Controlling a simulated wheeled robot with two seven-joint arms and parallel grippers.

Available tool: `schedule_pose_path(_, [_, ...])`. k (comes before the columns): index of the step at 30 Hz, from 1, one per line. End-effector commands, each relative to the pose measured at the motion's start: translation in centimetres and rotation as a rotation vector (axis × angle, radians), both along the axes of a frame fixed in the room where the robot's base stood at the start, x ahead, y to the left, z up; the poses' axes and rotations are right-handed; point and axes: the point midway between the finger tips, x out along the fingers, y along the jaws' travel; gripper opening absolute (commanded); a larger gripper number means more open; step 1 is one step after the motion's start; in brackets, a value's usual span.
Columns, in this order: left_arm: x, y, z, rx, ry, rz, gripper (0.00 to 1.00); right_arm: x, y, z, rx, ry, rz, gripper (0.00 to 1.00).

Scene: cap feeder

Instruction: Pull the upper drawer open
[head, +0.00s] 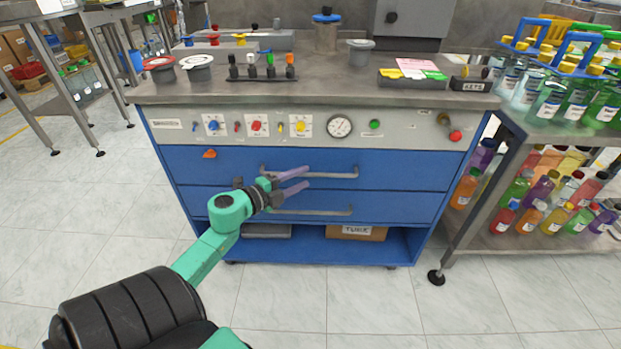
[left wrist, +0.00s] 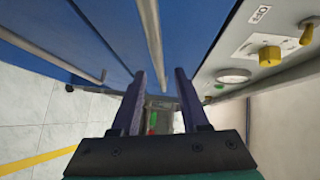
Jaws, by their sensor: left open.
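The upper drawer (head: 225,167) is a blue front in the cabinet and looks shut. Its grey bar handle (head: 335,175) runs level across it and also shows in the left wrist view (left wrist: 151,35). My left gripper (head: 307,178) is open, its purple fingers pointing right in front of the drawers, close to the upper handle. In the left wrist view the handle bar lines up with the gap between the fingertips (left wrist: 160,72). I cannot tell whether either finger touches it. The fingers hide part of the handle in the head view. My right gripper is not in view.
The lower drawer (head: 395,207) has a similar handle (head: 335,211) just below. A panel with knobs and a gauge (head: 340,126) sits above the drawers. A bottle rack table (head: 475,220) stands at the right. The floor in front (head: 380,300) is clear.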

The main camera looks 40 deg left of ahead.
Motion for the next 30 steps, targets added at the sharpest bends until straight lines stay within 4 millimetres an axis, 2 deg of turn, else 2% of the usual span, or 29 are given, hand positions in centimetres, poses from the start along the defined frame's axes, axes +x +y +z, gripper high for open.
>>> schedule_pose_path(3, [2.3, -0.3, -0.4, 0.001, -0.003, 0.000, 0.45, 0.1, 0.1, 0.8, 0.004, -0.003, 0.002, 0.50])
schedule_pose_path(6, [3.2, -0.4, -0.5, 0.000, -0.001, 0.001, 0.45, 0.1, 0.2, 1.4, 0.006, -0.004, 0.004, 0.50])
schedule_pose_path(14, [3.5, -0.5, -0.5, -0.001, 0.000, 0.002, 0.45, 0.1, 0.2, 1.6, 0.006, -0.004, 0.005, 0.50])
schedule_pose_path(18, [3.5, -0.5, -0.5, -0.001, 0.000, 0.002, 0.00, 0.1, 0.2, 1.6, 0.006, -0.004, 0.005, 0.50])
schedule_pose_path(30, [3.5, -0.5, -0.5, -0.001, 0.000, 0.001, 0.00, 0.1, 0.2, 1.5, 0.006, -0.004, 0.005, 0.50])
